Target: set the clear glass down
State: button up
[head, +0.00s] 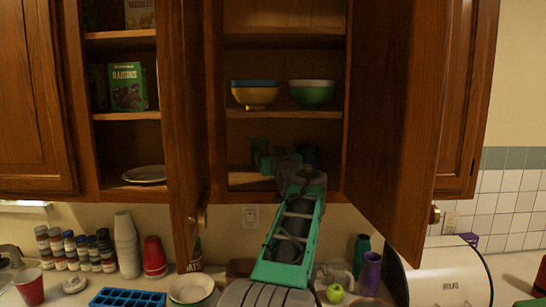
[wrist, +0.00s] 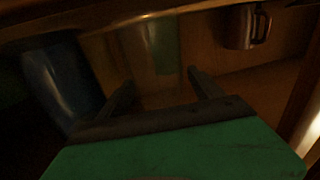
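My gripper (head: 279,165) reaches into the lowest shelf of the open middle cabinet. In the wrist view its two dark fingers (wrist: 161,78) stand well apart, so it looks open. A faint see-through shape, which seems to be the clear glass (wrist: 112,58), stands just beyond the fingertips and a little left of their middle. A green thing shows through or beside it. The picture is dark, and whether a finger touches the glass is not clear. In the head view my gripper hides the glass, so I cannot pick it out there.
A blue cup (wrist: 58,82) stands close left of the fingers, and a metal mug (wrist: 245,27) is at upper right. The open right cabinet door (head: 395,120) and left door (head: 185,130) flank my arm. Bowls (head: 312,95) sit on the shelf above.

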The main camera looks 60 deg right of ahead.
jog(key=shift+r+p, duration=0.35)
jog(key=b+v, duration=0.2)
jog(key=v, duration=0.4)
jog(key=b+v, duration=0.3)
jog(key=v, duration=0.3)
jog(key=shift+f+b, duration=0.2)
jog(key=shift+b, duration=0.1)
dwell(0.6)
